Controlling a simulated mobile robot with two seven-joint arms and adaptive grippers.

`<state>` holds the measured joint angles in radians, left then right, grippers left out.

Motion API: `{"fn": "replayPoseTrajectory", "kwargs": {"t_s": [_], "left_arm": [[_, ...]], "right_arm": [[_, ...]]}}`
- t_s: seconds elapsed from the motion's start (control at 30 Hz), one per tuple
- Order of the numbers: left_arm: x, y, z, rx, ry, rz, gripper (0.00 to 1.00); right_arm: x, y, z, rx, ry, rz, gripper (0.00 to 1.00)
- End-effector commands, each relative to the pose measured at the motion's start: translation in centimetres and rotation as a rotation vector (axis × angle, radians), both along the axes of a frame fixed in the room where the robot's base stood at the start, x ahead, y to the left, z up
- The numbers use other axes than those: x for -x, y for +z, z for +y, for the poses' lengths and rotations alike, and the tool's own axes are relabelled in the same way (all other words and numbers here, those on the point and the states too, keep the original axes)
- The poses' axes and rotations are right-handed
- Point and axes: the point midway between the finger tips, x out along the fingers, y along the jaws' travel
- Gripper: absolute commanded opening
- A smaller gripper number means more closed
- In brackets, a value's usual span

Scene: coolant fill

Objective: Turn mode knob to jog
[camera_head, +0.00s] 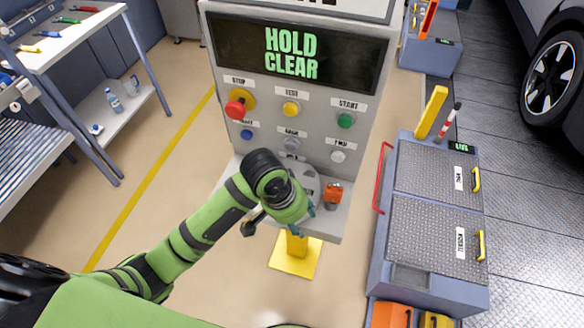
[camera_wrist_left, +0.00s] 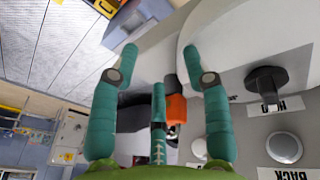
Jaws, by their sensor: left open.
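The control panel (camera_head: 300,120) stands upright in the head view, and its screen (camera_head: 291,53) reads HOLD CLEAR in green. My left gripper (camera_head: 302,219) is in front of the panel's lower ledge, and its arm hides part of that ledge. In the left wrist view the left gripper (camera_wrist_left: 161,42) is open, its teal fingers spread with nothing gripped. A black knob (camera_wrist_left: 266,82) shows to the right of the fingers, apart from them, above a partly cut-off label. I cannot tell its setting. My right gripper is not in view.
An orange-red block (camera_head: 333,195) sits on the ledge right of my gripper; in the wrist view it appears close to the fingers. Red, yellow and green buttons (camera_head: 345,121) are above. A grey cart (camera_head: 430,270) stands right; a tool bench (camera_head: 62,50) is left.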

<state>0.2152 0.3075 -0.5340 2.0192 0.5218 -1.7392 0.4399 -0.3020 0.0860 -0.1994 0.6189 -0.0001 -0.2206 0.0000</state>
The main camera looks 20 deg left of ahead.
Motion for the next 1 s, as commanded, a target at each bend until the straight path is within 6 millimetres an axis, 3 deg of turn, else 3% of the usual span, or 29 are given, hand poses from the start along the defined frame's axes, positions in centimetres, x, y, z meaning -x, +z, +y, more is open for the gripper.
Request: {"fn": "replayPoseTrajectory", "kwargs": {"t_s": [0.3, 0.43, 0.6, 0.77, 1.0], "left_arm": [[-6.7, 4.7, 3.0, -0.154, 0.103, 0.118, 0.48], [-8.6, 6.9, 4.9, -0.208, 0.180, 0.155, 0.48], [-9.6, 8.3, 6.1, -0.237, 0.234, 0.178, 0.48], [-9.6, 7.6, 6.3, -0.242, 0.243, 0.185, 0.48], [-9.5, 4.0, 6.3, -0.243, 0.241, 0.184, 0.48]], "right_arm": [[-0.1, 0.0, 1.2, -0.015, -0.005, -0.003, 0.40], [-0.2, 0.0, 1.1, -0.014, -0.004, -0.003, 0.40], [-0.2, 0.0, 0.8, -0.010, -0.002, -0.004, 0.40], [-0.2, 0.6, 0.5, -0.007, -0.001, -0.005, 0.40], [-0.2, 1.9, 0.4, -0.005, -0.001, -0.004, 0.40]]}}
